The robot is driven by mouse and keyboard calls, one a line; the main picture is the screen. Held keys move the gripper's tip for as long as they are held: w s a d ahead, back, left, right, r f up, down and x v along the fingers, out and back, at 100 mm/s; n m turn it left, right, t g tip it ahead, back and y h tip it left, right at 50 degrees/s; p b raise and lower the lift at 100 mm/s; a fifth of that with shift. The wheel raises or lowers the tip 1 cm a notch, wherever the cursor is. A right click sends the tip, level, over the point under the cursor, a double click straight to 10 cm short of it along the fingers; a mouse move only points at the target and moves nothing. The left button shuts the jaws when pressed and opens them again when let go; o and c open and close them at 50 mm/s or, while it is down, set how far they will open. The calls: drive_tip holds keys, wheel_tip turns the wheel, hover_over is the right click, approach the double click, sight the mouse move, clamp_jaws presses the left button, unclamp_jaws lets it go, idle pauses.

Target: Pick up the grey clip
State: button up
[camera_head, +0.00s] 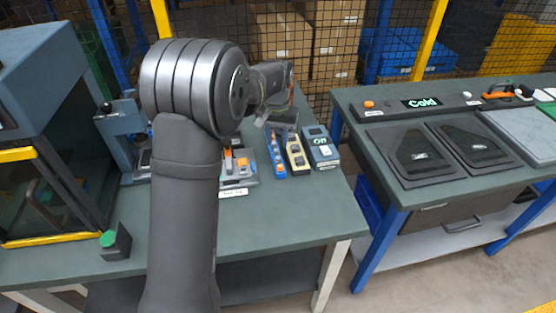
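My arm stands in front of the left table, and its wrist (268,85) reaches out over the back of that table. My gripper (268,120) points down near the back ends of a blue bin (276,160) and a beige bin (295,158). It is small and partly merged with what lies behind it, so its opening does not show clearly. The bins hold small dark, grey and blue pieces. I cannot single out the grey clip among them. A fixture with orange and grey parts (240,163) sits left of the bins, partly hidden by my arm.
A box with an "On" display (321,150) stands right of the bins. A press (121,130), an enclosure (40,110) and a green button (108,239) are at left. The right table (372,148) holds dark covered panels and a "Cold" display. The left table's front right is clear.

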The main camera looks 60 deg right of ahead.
sight(278, 157)
drive_tip(key=shift+s+d+f, duration=0.1)
drive_tip(key=shift+d+f, duration=0.05)
drive_tip(key=shift+f, duration=3.15)
clamp_jaws()
